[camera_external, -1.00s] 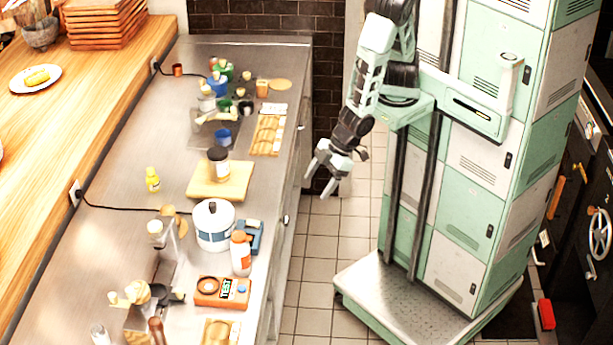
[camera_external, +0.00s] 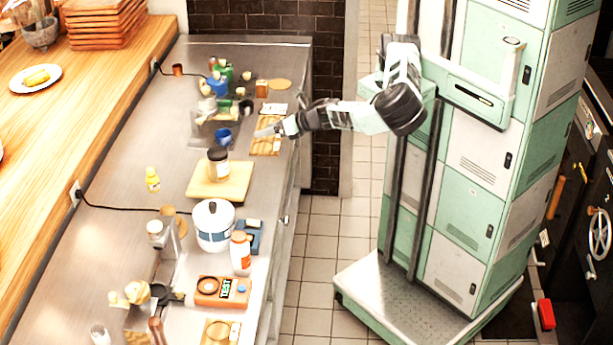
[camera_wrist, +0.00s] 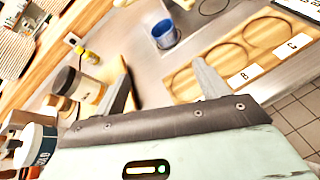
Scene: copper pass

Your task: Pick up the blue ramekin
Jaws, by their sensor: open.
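The blue ramekin (camera_external: 223,137) stands upright on the metal counter, just left of the wooden board with round recesses (camera_external: 266,147). In the wrist view the ramekin (camera_wrist: 165,36) is at the top middle, beyond and between my fingers, not touched by them. My gripper (camera_external: 260,133) is open and empty, reaching over the counter's right edge above the wooden board, to the right of the ramekin. In the wrist view its two fingers (camera_wrist: 163,80) point up toward the ramekin with a wide gap between them.
A dark-lidded jar (camera_external: 218,163) stands on a light cutting board (camera_external: 232,182) nearer the camera; the jar (camera_wrist: 77,84) is left of my fingers in the wrist view. Bottles and containers crowd behind the ramekin. A white pot (camera_external: 213,226) stands nearer. A cord crosses the counter.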

